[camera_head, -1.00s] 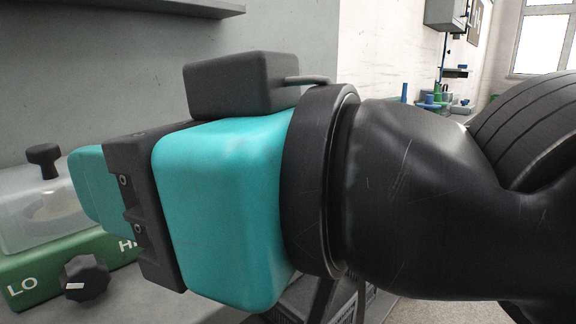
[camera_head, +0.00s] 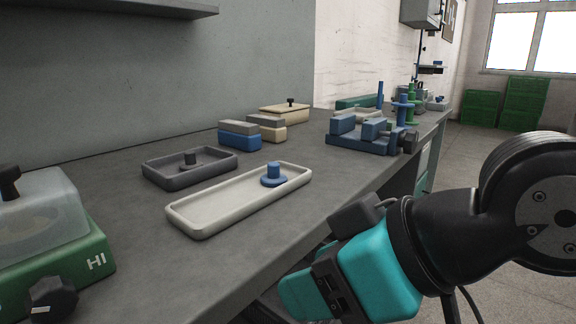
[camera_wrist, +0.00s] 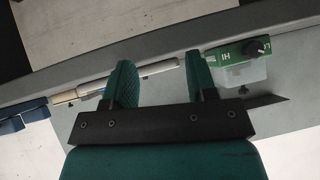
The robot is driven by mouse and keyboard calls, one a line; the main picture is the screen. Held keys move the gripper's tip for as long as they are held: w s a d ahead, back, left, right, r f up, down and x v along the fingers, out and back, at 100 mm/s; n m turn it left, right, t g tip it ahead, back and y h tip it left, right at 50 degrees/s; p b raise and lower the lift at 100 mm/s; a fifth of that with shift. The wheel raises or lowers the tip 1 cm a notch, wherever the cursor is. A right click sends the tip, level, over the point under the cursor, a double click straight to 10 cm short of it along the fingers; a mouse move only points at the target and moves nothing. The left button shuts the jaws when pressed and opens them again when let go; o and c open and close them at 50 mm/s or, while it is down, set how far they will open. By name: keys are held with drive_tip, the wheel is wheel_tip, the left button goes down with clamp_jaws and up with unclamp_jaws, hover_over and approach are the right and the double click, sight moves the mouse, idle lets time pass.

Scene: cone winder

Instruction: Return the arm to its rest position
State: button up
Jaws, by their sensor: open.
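My arm is folded low at the right in the head view, off the front edge of the grey bench (camera_head: 330,165). My gripper (camera_head: 296,296) is teal and black and hangs beside the bench edge, apart from the things on it. In the wrist view my gripper (camera_wrist: 158,72) shows two green fingers spread apart with nothing between them. The bench edge and a pale tray lie beyond the fingers there.
A cream tray (camera_head: 215,212) holds a blue knobbed piece (camera_head: 273,175). A dark tray (camera_head: 165,178) lies behind it. A green unit (camera_head: 85,262) with a clear cover and dial stands at left. A blue fixture (camera_head: 350,143) stands farther back. Floor at right is open.

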drive_tip(key=s+d+f+m+g+h, duration=0.2)
drive_tip(key=d+f+m+g+h, duration=0.3)
drive_tip(key=d, duration=0.7)
wheel_tip(320, 180, up, 27)
drive_tip(key=s+n+p, duration=0.1)
drive_tip(key=n+p, duration=0.1)
drive_tip(key=p, duration=2.6)
drive_tip(key=shift+f+y, duration=0.2)
drive_tip(key=shift+y, duration=0.2)
drive_tip(key=shift+f, duration=0.1)
drive_tip(key=shift+c, duration=0.9)
